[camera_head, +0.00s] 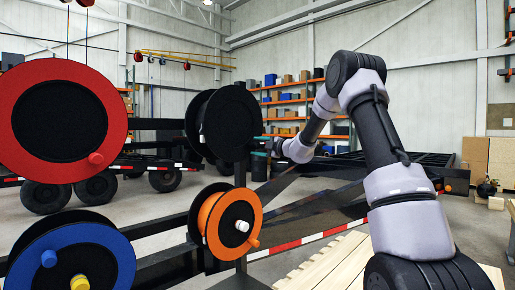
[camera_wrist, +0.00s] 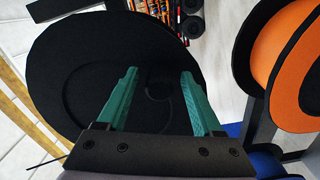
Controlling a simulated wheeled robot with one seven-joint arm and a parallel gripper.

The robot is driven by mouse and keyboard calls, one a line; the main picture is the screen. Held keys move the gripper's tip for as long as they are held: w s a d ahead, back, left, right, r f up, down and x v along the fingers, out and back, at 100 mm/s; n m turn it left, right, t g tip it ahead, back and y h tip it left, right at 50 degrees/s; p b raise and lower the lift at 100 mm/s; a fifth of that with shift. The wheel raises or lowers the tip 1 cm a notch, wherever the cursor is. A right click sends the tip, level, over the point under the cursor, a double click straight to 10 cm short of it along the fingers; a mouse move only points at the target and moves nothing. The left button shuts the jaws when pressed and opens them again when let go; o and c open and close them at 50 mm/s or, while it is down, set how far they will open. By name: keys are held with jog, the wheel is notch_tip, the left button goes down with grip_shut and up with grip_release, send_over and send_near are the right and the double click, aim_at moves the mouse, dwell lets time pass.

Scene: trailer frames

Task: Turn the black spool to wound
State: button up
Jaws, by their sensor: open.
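The black spool (camera_head: 230,118) stands upright on a dark post in the middle of the head view. Its dark round face fills much of the wrist view (camera_wrist: 60,65). A faint round outline shows on that face between my fingers; I cannot make out a crank knob or the turn position. My gripper (camera_wrist: 158,75) has two teal fingers spread apart, with nothing visible held between them. In the head view my gripper (camera_head: 263,146) is just right of the spool, pointing at it. I cannot tell whether the fingertips touch it.
A red spool (camera_head: 20,110) is at upper left, a blue spool (camera_head: 115,255) at lower left, and an orange spool (camera_head: 207,222) below the black one. The orange spool (camera_wrist: 300,85) also shows at right in the wrist view. Wooden slats (camera_head: 325,262) lie at lower right.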

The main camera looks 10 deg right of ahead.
jog(key=v, duration=1)
jog(key=shift+s+d, duration=0.2)
jog(key=shift+s, duration=0.1)
jog(key=s+a+r+n+g, duration=0.1)
jog(key=s+a+n+g, duration=0.35)
jog(key=s+n, duration=0.65)
jog(key=s+a+r+n+g, duration=0.25)
jog(key=s+a+n, duration=0.35)
jog(key=s+n, duration=0.6)
jog(key=s+d+f+n+h, duration=0.2)
jog(key=s+d+n+h, duration=0.2)
jog(key=s+n, duration=0.6)
jog(key=s+d+f+n+h, duration=0.3)
jog(key=s+d+n+h, duration=0.1)
jog(key=s+n, duration=0.7)
jog(key=shift+d+n+h, duration=0.3)
jog(key=shift+d+n, duration=0.4)
jog(key=shift+n, duration=0.4)
jog(key=shift+f, duration=0.15)
